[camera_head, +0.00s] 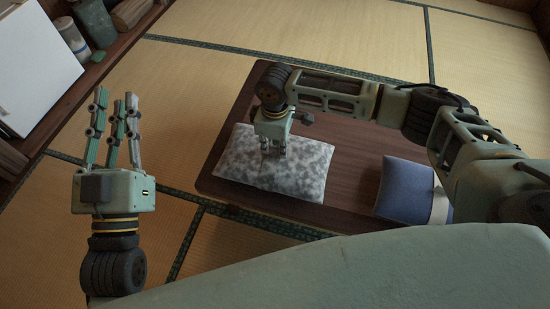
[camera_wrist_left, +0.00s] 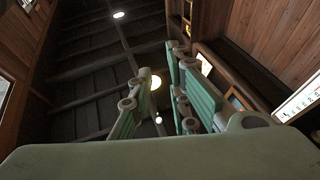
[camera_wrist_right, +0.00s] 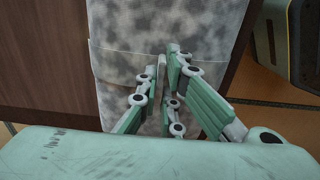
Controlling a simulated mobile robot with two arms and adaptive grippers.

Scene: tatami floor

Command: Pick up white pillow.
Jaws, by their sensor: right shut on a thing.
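The white pillow (camera_head: 302,166), mottled with grey, lies on the left end of a low dark wooden table (camera_head: 345,205). My right gripper (camera_head: 272,152) reaches down onto the pillow's upper middle from above. In the right wrist view its fingers (camera_wrist_right: 165,95) are drawn together on the pillow's fabric (camera_wrist_right: 120,32), shut on it. The exact pinch is partly hidden by the fingers. My left gripper (camera_head: 117,112) is raised at the left, fingers pointing up and apart. In the left wrist view its fingers (camera_wrist_left: 158,85) have an empty gap between them.
A blue cushion (camera_head: 403,190) with a pale band lies on the table's right end. A wooden shelf (camera_head: 120,50) with a white panel (camera_head: 32,65), a jar (camera_head: 72,38) and a green container (camera_head: 94,22) stands upper left. Tatami floor (camera_head: 190,75) around the table is clear.

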